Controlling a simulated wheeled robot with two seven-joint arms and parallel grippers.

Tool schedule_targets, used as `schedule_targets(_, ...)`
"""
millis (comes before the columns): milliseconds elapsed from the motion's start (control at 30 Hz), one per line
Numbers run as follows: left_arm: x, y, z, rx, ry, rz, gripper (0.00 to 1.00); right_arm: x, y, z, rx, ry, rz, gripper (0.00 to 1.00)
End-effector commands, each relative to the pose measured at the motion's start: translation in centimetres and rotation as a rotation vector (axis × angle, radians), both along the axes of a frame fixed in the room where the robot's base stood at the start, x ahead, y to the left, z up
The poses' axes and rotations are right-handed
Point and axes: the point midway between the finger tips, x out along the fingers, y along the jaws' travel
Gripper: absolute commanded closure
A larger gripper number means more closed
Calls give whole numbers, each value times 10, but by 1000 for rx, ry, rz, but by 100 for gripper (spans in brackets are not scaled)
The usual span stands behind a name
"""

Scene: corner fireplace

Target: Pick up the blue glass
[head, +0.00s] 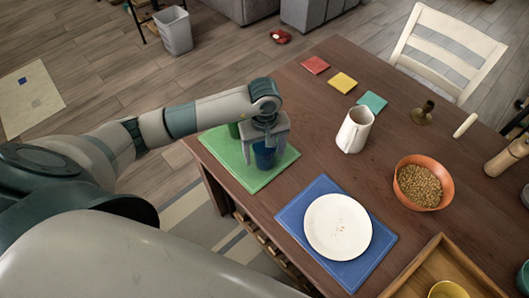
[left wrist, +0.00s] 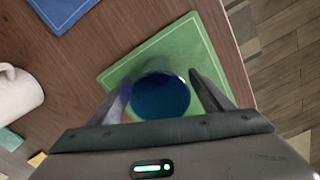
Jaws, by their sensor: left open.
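The blue glass (head: 264,156) stands on the green mat (head: 222,158) at the table's left corner. My left gripper (head: 266,138) is over it, pointing down, with its fingers on either side of the glass's upper part. In the left wrist view the glass (left wrist: 161,94) shows as a dark blue round shape between the two open fingers (left wrist: 168,88). I cannot tell whether either finger touches it. My right gripper is not in view.
A green object (head: 233,130) stands on the mat just behind the gripper. A white pitcher (head: 355,131), a white plate (head: 338,226) on a blue mat (head: 292,216) and an orange bowl (head: 402,193) stand to the right. Bare table lies between the mats.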

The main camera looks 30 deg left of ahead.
Motion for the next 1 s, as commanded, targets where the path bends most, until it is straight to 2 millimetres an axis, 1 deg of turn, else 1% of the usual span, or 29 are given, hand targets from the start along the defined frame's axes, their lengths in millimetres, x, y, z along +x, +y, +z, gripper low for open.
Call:
schedule_targets(33,-1,-1,-4,-2,4,1,27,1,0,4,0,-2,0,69)
schedule_targets(100,-1,0,-10,0,1,1,27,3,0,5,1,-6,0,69)
schedule_targets(200,0,-1,-13,-1,0,-1,27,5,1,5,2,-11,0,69)
schedule_targets(633,0,0,-13,0,0,-1,27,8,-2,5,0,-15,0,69)
schedule_targets(833,0,0,-13,0,0,-1,75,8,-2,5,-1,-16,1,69)
schedule_targets(1000,0,0,-13,-1,-1,-1,76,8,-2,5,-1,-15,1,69)
